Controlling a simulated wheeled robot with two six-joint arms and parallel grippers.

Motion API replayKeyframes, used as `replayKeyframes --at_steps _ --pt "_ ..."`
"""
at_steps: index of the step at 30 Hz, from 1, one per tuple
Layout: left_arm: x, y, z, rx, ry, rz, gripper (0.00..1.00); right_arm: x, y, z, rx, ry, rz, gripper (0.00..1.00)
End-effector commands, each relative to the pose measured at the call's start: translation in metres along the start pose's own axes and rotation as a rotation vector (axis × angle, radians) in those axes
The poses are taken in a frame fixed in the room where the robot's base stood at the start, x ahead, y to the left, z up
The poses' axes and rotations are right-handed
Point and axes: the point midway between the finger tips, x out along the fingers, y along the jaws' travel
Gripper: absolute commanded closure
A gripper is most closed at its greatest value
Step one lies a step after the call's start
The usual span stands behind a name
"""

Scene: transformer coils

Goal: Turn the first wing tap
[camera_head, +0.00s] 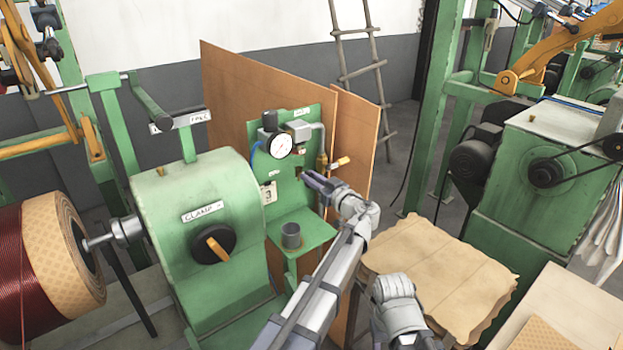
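A small tap with a yellow wing handle (341,162) sits on a brass fitting (321,166) at the right edge of the green panel (285,190). A bent grey pipe runs down to the fitting. My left gripper (306,176) is in front of the panel, just below and left of the tap, and looks apart from the yellow handle. Its dark fingertips point left at the panel, near a small dark fixture. The fingers are too small to tell whether they are open or shut.
A round pressure gauge (279,145) is on the panel, above a green shelf with a grey cup (291,235). A green clamp housing (195,205) with an orange-handled knob (212,246) stands left. Stacked brown sheets (440,265) lie right of my arm.

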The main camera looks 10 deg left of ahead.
Motion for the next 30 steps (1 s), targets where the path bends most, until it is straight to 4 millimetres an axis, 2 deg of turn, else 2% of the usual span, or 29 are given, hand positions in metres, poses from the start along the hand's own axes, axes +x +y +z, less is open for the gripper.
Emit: replayKeyframes --at_steps 1,5,22,30 --pt "-0.0001 0.0001 0.0 0.0 0.0 0.0 0.85 0.0 0.0 0.0 0.0 0.0 0.0 0.5" --pt "-0.0002 0.0001 0.0 0.0 0.0 0.0 1.0 0.0 0.0 0.0 0.0 0.0 0.0 0.5" --pt "-0.0002 0.0005 0.0001 0.019 0.0 0.0 1.0 0.0001 0.0 0.0 0.0 0.0 0.0 0.5" --pt "0.0001 0.0027 0.0007 0.161 -0.001 -0.001 1.0 0.0005 -0.0001 0.0 0.0 0.0 0.0 0.5"
